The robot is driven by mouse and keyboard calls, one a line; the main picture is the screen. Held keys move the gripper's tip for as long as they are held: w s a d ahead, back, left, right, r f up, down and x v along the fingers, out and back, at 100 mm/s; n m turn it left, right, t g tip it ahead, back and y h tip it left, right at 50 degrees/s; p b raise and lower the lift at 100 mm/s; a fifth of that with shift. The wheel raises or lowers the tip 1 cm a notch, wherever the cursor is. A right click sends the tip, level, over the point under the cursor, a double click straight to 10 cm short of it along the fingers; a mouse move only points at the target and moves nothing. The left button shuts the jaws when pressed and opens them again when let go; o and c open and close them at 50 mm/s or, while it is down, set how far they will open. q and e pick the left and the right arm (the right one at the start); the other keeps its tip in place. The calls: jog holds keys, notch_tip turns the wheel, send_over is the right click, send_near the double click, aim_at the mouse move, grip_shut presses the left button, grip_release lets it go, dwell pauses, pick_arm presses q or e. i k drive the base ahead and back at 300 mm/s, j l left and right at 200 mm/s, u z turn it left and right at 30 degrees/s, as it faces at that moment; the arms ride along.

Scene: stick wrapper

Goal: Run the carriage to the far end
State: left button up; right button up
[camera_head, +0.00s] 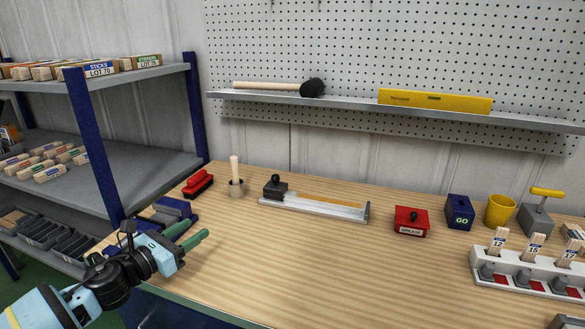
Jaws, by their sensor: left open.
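The carriage (276,188) is a dark grey block with a black knob on top. It sits at the left end of a pale metal rail (315,209) on the wooden bench. The rail has an upright end plate at its right end, and a wooden strip lies along its back. My left gripper (198,230) has green fingers and is open and empty. It is over the bench's left front part, left of and nearer than the carriage, and clear of it. My right gripper is not in view.
A dark blue item (172,212) is close behind my left gripper. A red box (411,221) and blue GO block (459,212) stand right. The bench front is clear.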

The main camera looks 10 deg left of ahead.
aim_at(275, 189)
jog(key=i+l, duration=0.25)
jog(key=i, duration=0.15)
jog(key=i+l, duration=0.3)
jog(key=i, duration=0.1)
